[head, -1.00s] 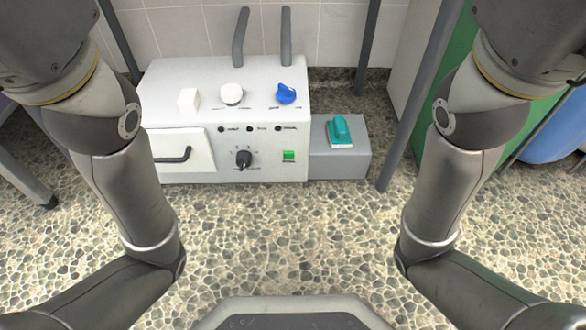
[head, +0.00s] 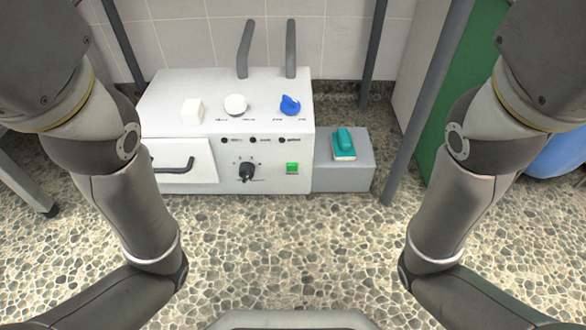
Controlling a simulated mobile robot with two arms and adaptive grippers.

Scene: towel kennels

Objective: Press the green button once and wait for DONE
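The green button (head: 292,168) is a small square on the lower right of the front of a white machine (head: 205,83). Nothing touches it. Small dark indicator dots with labels too small to read sit in a row above it, and none looks lit. A black dial (head: 246,171) is to the left of the button. A white round knob (head: 236,104) and a blue knob (head: 290,105) are on the sloping top. Both my arms show at the left and right sides, but neither gripper is in the picture.
A white block (head: 192,111) sits on the machine's top left. A drawer with a dark handle (head: 173,166) is at the front left. A teal-handled brush (head: 343,144) lies on a grey block (head: 357,177) at the right. Grey posts (head: 428,103) flank the machine. The pebbled floor in front is clear.

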